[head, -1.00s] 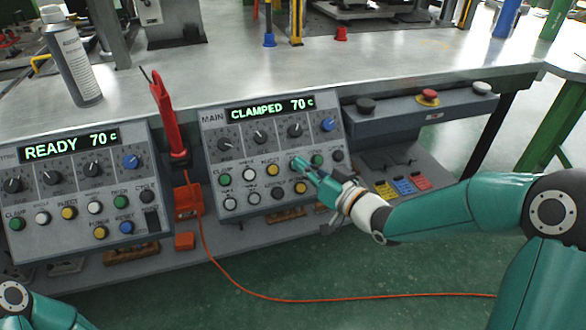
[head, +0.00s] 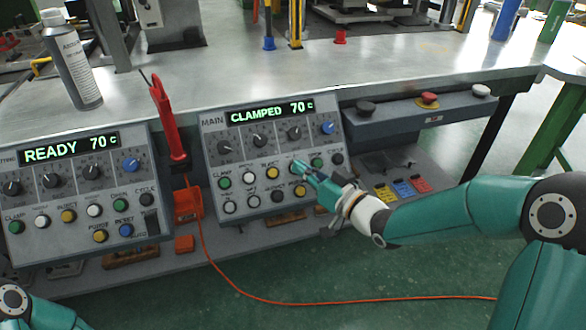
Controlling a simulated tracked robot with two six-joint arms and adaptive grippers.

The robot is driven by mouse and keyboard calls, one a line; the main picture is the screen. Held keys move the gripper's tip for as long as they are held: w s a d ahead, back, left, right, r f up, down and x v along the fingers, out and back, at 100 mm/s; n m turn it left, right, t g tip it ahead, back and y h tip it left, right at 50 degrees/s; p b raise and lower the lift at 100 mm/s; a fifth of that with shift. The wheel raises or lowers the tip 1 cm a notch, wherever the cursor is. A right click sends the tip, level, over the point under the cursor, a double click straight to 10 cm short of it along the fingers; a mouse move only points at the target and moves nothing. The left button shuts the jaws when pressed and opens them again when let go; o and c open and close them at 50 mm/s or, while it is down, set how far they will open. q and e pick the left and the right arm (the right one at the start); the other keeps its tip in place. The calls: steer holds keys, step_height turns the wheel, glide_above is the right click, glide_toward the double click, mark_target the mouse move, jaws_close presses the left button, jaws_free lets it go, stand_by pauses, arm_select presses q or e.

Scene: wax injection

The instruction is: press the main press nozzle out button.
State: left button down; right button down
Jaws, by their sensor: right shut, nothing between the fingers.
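The main press panel (head: 214,148) is grey, with a lit display (head: 270,112) reading "CLAMPED 70 c". Its upper button row holds a green button (head: 224,183), a white button (head: 249,178), a yellow button (head: 273,172), a covered spot, then another green button (head: 317,162). My right gripper (head: 297,167) is shut and empty, with its fingertips over that covered spot. The button there and its label are hidden, so I cannot tell whether the tips touch it. My left gripper is out of view.
A second panel (head: 30,240) at left reads "READY 70 c". A red tool (head: 163,115) stands between the panels, and an orange cable (head: 245,290) runs over the floor. A spray can (head: 75,68) stands on the table (head: 200,75). A control bar (head: 400,115) sits right.

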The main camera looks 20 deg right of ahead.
steer(key=shift+f, duration=0.1)
stand_by(0.3)
steer(key=shift+w+f+b, duration=0.15)
steer(key=shift+w+b, duration=0.2)
steer(key=shift+b, duration=0.05)
steer(key=shift+w+f+b, duration=0.25)
steer(key=shift+w+b, duration=0.05)
stand_by(0.6)
steer(key=shift+s+r, duration=0.1)
steer(key=shift+s, duration=0.05)
stand_by(0.3)
steer(key=shift+s+r, duration=0.4)
steer(key=shift+s, duration=0.1)
steer(key=shift+r, duration=0.1)
steer(key=s+r, duration=0.1)
steer(key=s, duration=0.1)
steer(key=s+r+p, duration=0.1)
steer(key=s+r, duration=0.1)
steer(key=shift+d, duration=0.1)
stand_by(0.3)
steer(key=shift+w, duration=0.1)
stand_by(0.3)
